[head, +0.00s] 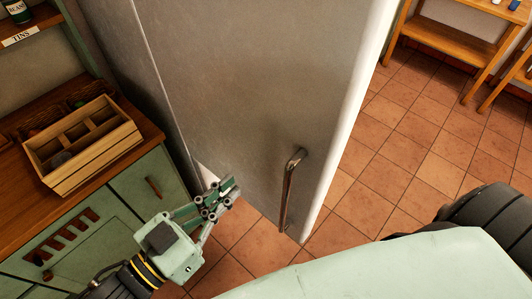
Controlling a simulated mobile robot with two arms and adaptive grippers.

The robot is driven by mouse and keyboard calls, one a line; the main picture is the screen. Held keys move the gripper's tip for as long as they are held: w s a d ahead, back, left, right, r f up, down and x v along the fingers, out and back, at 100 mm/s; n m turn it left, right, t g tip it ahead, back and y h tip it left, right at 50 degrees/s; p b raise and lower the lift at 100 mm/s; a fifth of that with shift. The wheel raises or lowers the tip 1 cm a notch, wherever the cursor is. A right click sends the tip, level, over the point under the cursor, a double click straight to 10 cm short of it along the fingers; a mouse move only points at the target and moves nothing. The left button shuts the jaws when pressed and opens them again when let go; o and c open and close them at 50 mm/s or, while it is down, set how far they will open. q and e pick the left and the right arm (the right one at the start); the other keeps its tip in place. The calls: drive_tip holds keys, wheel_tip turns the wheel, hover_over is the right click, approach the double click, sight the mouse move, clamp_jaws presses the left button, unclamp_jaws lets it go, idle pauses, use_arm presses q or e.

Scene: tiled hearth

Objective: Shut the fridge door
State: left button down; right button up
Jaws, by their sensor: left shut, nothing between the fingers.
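The grey fridge door (250,90) fills the middle of the head view, with a pale edge along its right side. Its long metal handle (287,190) stands upright near the lower right of the door. A dark seam runs down the door's left side; I cannot tell how far the door stands open. My left gripper (228,190) is shut and empty, close to the lower left corner of the door and left of the handle. I cannot tell if it touches the door. My right gripper is out of view.
A green cabinet (158,188) with a wooden top stands at the left, holding a divided wooden box (84,146). A shelf with a jar (18,10) is above it. Wooden shelving (450,45) stands at the upper right. The tiled floor (400,150) right of the door is clear.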

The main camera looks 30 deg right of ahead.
sight(277, 147)
use_arm(q)
drive_tip(key=p+x, duration=0.3)
drive_tip(key=x, duration=0.7)
drive_tip(key=shift+d+r, duration=0.1)
drive_tip(key=shift+r, duration=0.05)
drive_tip(key=shift+w+d+p, duration=0.2)
drive_tip(key=shift+d+p, duration=0.2)
drive_tip(key=shift+d, duration=0.2)
drive_tip(key=shift+w+d, duration=0.1)
